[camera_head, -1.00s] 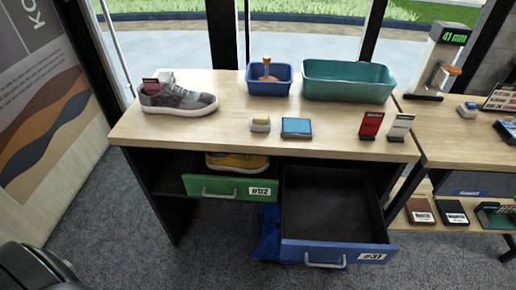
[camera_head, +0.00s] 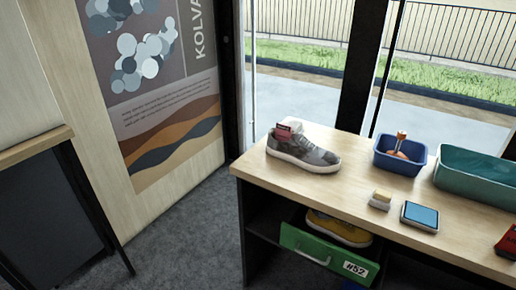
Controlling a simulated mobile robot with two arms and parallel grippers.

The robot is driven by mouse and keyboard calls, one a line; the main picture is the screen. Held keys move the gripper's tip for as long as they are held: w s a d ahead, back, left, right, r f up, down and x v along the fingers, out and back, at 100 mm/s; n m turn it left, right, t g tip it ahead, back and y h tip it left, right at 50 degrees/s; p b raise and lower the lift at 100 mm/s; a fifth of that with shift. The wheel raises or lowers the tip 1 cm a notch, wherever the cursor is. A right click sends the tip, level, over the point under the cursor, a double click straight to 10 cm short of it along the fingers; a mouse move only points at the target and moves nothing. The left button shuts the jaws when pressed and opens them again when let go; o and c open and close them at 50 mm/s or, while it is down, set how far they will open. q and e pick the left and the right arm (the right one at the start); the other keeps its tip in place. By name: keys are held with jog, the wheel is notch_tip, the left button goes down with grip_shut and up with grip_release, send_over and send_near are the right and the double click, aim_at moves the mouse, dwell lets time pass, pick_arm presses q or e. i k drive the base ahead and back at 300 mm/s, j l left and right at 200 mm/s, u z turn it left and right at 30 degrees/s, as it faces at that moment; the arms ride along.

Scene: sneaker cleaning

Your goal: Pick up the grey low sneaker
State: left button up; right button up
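The grey low sneaker (camera_head: 305,149) stands upright at the left end of the wooden tabletop. It has a grey patterned upper and a white sole, and its toe points right. A small red and white tag (camera_head: 288,130) shows at its heel end. Neither of my grippers is in view.
A blue bin (camera_head: 400,155) with an orange-handled item, a teal tub (camera_head: 478,176), a small sponge-like block (camera_head: 381,199) and a blue-topped pad (camera_head: 420,215) stand on the table. Grey floor is free at left.

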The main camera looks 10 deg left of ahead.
aim_at(299, 150)
jog(key=i+j+z, duration=0.4)
jog(key=j+z, duration=0.15)
jog(key=i+j+z, duration=0.1)
jog(key=j+z, duration=0.2)
